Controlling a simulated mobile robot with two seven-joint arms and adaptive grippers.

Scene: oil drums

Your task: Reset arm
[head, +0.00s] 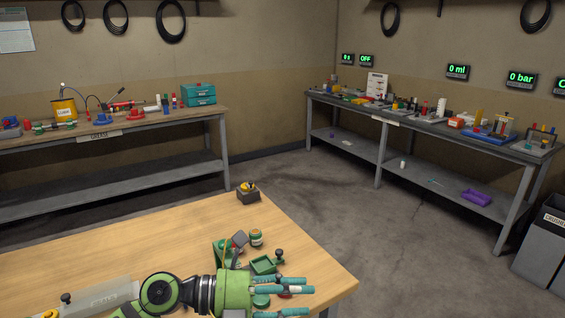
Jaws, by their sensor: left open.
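My left arm comes in from the lower left over the near wooden table. My left gripper (290,299), with a green body and teal fingers, is at the bottom middle, over the table's right part. Its fingers point right and are spread apart. Small green and dark things show around and between the fingers, but I cannot tell whether they touch. My right gripper is not in view.
The wooden table (150,239) holds a dark block with a yellow top (248,192), a small green-and-white jar (256,237) and a green tray (263,265). Cluttered benches stand along the back and right walls. Grey bins (546,246) stand at right. Open floor lies between.

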